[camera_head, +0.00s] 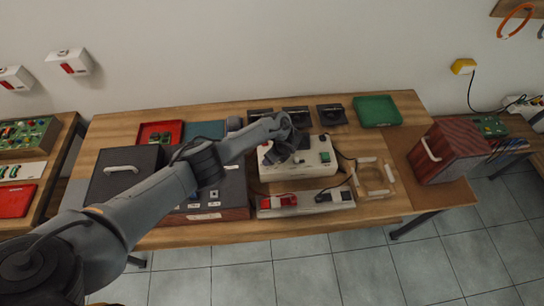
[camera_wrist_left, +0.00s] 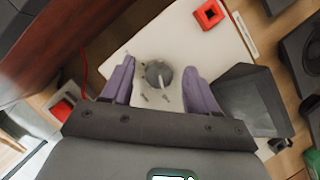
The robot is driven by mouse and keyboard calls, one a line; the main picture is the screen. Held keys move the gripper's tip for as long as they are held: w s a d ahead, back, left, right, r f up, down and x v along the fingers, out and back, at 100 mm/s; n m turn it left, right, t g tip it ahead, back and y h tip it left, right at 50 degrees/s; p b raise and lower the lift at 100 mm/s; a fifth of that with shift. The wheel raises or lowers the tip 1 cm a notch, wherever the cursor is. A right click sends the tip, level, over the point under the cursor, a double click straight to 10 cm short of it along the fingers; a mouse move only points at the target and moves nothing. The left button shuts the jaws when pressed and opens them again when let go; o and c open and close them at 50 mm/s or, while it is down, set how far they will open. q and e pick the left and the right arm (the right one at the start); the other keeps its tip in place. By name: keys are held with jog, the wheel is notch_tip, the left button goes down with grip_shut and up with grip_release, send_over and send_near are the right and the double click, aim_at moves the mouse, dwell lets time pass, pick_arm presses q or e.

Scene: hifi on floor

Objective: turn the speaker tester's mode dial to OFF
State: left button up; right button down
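The speaker tester (camera_head: 312,171) is a cream box near the middle of the bench, with a green button on its right side. My left gripper (camera_head: 294,146) is over its top left part and hides the dial in the head view. In the left wrist view the tester's pale panel (camera_wrist_left: 190,40) carries a round grey dial (camera_wrist_left: 157,71) with a light pointer toward the bottom of the picture. The purple fingers of my left gripper (camera_wrist_left: 159,66) are spread on both sides of the dial, with gaps visible. The dial's markings are not legible. My right gripper is not in view.
A strip with red and dark connectors (camera_head: 306,203) lies in front of the tester. A wooden frame (camera_head: 373,178) is at its right, and a dark red-sided unit (camera_head: 235,192) at its left. Black parts (camera_head: 331,114) and a green tray (camera_head: 377,110) stand behind.

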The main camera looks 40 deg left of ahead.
pick_arm(q)
jog(key=p+v, duration=0.4)
jog(key=v, duration=0.6)
jog(key=shift+r, duration=0.4)
jog(key=shift+d, duration=0.2)
